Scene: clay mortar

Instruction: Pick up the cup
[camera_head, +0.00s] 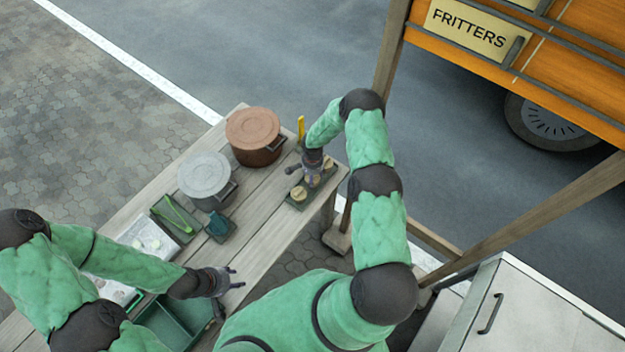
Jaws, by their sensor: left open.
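I cannot tell for certain which thing is the cup. A small teal cup-like piece (219,224) sits on a dark mat near the middle of the table. Small tan round pieces (298,193) stand on a green tray (297,205) at the table's far right end. My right gripper (300,180) is down over that tray, close to the tan pieces; whether its fingers touch anything is too small to tell. My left gripper (236,278) is open and empty, beside a green bin (168,325) and apart from the teal piece.
A brown lidded pot (255,132) and a grey lidded pot (204,176) stand on the wooden table (262,215). Green tongs (175,213) lie in a tray left of the teal piece. A white tray (147,241) lies farther left. A wooden post (393,50) rises beyond the table.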

